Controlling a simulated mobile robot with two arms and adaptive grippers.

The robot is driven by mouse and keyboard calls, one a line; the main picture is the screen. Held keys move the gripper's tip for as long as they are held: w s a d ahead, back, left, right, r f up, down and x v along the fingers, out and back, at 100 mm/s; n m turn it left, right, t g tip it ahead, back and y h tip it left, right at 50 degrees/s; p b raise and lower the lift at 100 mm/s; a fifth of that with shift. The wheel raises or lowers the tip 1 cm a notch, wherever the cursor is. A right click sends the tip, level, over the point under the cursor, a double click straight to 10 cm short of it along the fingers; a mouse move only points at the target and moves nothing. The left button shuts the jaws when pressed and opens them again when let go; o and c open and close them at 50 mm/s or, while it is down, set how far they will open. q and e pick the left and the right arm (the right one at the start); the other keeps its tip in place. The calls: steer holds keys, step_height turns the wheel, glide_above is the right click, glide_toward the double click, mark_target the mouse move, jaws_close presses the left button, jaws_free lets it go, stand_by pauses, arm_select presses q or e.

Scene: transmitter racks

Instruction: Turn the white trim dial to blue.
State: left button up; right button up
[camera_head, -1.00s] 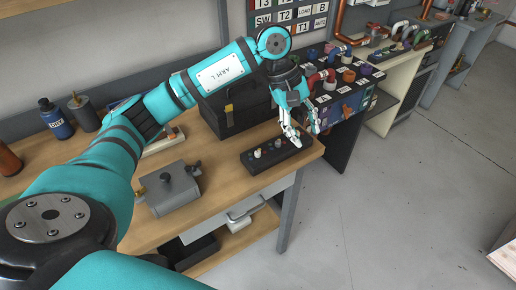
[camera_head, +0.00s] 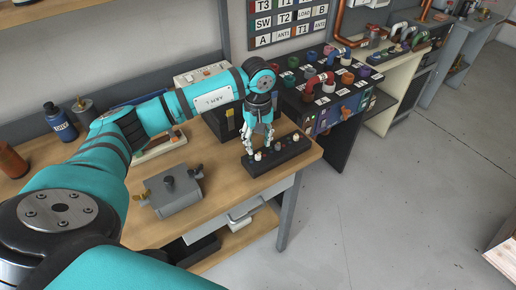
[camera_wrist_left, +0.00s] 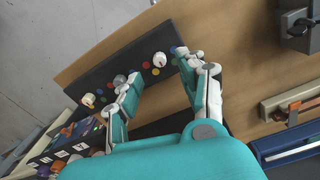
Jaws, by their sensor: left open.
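A black control block (camera_head: 282,162) lies near the front right of the wooden bench, with a row of small knobs on top. The white dial (camera_head: 257,156) sits toward its left end; in the left wrist view (camera_wrist_left: 160,59) coloured dots surround it. I cannot tell which colour it points to. A grey knob (camera_wrist_left: 119,80) and a cream knob (camera_wrist_left: 88,99) are farther along the block. My left gripper (camera_head: 259,149) points down over the dial's end of the block, open, with the dial between or just beyond its fingertips (camera_wrist_left: 160,73). Contact is unclear. My right gripper is out of view.
A black case (camera_head: 222,122) stands behind the gripper. A grey metal box (camera_head: 172,191) is on the bench to the left. A rack of coloured pipe connectors (camera_head: 325,90) stands at the right, beyond the bench. Open floor lies right of the bench.

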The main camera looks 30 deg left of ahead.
mark_target(258, 155)
arm_select(q)
steer(key=shift+f+p, duration=0.5)
steer(key=shift+f, duration=2)
jaws_close()
